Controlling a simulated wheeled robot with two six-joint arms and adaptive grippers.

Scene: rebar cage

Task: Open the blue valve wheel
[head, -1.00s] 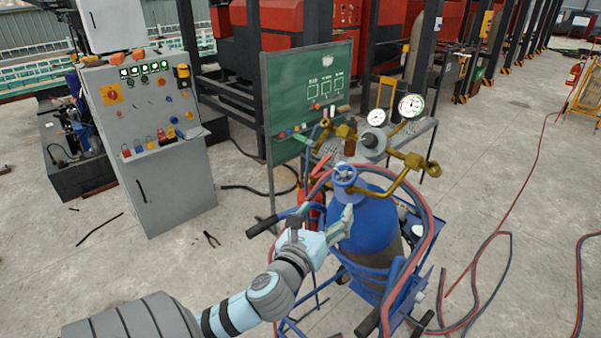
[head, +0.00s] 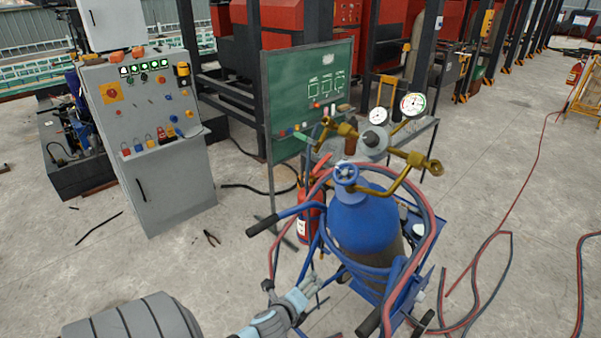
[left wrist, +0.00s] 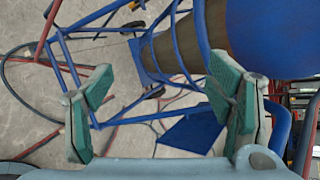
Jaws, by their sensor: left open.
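The cylinder (left wrist: 275,35) fills the upper right there, and the wheel is not seen in that view. My right gripper is not in view.
The cylinder stands in a blue cart (head: 392,292) with black-gripped handles (head: 263,226) and red and dark hoses looped around it. A red extinguisher (head: 308,222) is beside the cart. A control cabinet (head: 165,185) stands left, a green board (head: 308,95) behind. Pliers (head: 211,238) lie on the floor.

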